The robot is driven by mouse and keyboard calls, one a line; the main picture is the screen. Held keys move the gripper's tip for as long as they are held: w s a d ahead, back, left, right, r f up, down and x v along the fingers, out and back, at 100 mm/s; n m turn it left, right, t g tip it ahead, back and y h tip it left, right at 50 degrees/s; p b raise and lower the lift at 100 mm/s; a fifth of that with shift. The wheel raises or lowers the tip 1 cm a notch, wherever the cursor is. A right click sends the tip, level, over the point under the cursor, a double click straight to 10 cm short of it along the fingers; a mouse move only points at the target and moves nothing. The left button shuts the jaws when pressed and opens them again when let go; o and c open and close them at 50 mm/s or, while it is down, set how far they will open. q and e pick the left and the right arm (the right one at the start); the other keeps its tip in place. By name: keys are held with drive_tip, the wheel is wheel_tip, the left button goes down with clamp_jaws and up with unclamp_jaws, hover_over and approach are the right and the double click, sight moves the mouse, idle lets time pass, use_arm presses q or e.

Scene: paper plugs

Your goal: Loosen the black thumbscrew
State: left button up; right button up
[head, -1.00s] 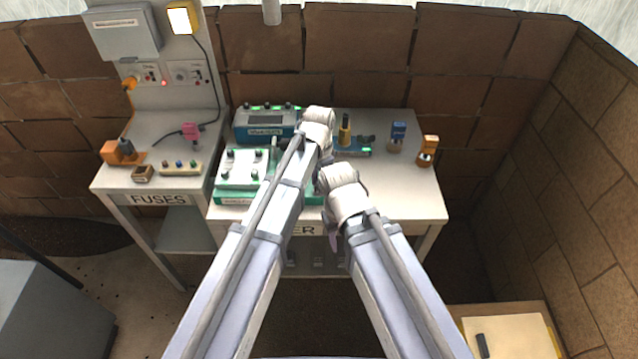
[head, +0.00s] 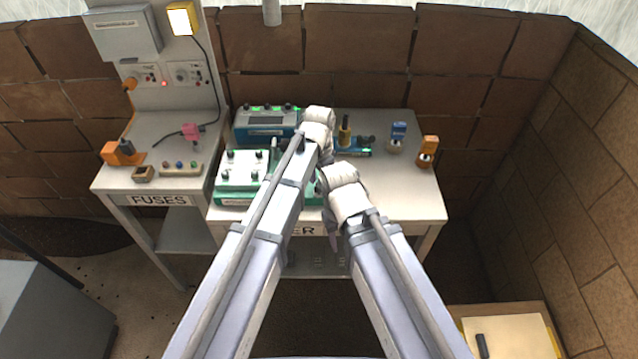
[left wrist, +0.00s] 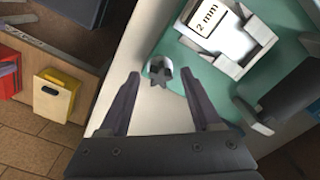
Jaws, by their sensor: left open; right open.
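In the left wrist view a dark star-shaped knob (left wrist: 160,72), seemingly the black thumbscrew, sits on a pale round piece at the edge of a green base (left wrist: 182,50). My left gripper (left wrist: 159,76) is open, with one finger on each side of the knob in the picture. I cannot tell whether the fingers touch it. In the head view the thumbscrew and the left fingertips are hidden behind my arms. My right gripper (head: 332,240) shows only as a bit of purple finger below its wrist, near the table's front edge.
A white block marked "2 mm" (left wrist: 208,22) sits in a holder near the knob, and a dark cylinder (left wrist: 285,88) is to its right. A blue meter box (head: 266,122) and a white-topped green unit (head: 242,170) stand left of my arms. The table's right front (head: 415,200) is clear.

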sight(319, 185)
use_arm(q)
drive_tip(key=shift+r+p, duration=1.75)
drive_tip(key=shift+r, duration=0.15)
drive_tip(key=m, duration=0.5)
drive_tip(key=shift+m, duration=0.3)
drive_tip(key=m, duration=0.6)
drive_tip(key=shift+f, duration=0.15)
